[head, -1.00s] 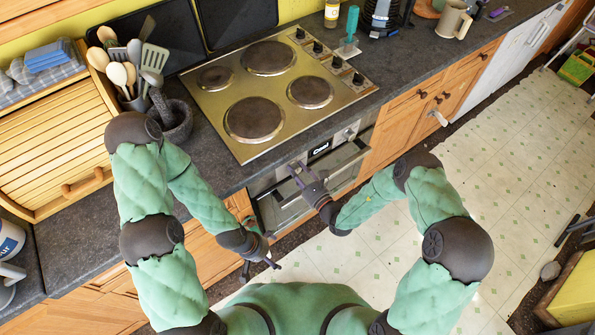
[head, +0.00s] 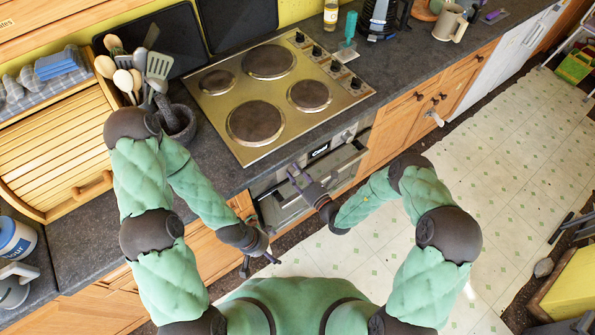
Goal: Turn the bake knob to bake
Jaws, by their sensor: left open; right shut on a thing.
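The oven (head: 285,212) is built in below the hob, with a control panel and a dark display (head: 320,151) along its top edge. My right gripper (head: 294,170) is at the panel, left of the display. It is shut on what appears to be the bake knob, which its fingers hide, so the knob's setting cannot be read. Another knob (head: 347,135) shows on the panel, right of the display. My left gripper (head: 262,265) is open and empty, low in front of the cabinet left of the oven, apart from the panel.
The hob (head: 270,95) has several hotplates and its own row of knobs at the right. A mortar (head: 180,122) and a utensil pot stand left of it. The oven door handle (head: 318,186) juts out below my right gripper.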

